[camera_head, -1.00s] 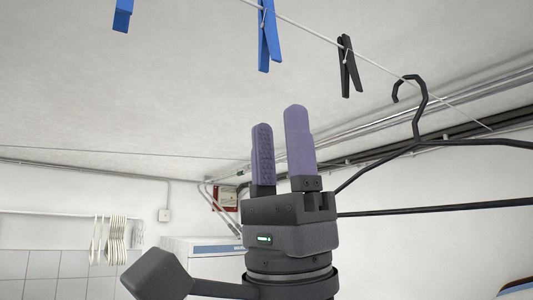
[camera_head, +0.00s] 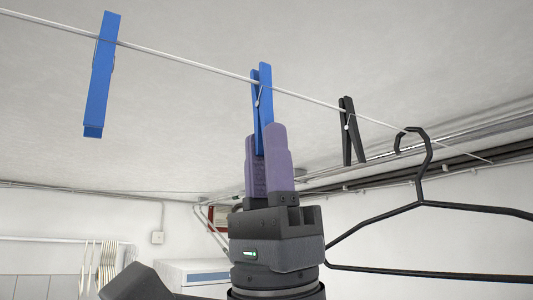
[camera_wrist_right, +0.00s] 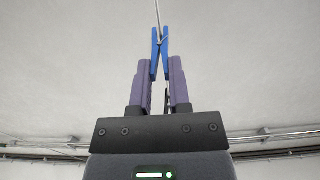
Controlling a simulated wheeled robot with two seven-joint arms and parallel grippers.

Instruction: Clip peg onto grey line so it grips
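The grey line (camera_head: 190,62) slopes from upper left to lower right under the ceiling. In the right wrist view the gripper (camera_wrist_right: 160,75) has one finger on each side of the blue peg (camera_wrist_right: 160,42), whose upper ends look spread apart by the line. Whether the peg's jaws pinch the line I cannot tell. My left gripper is out of view.
Another blue peg (camera_head: 100,75) hangs on the line at the left. A black peg (camera_head: 348,130) and a black hanger (camera_head: 422,170) hang on it to the right, close to my gripper. Pipes run along the back wall top.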

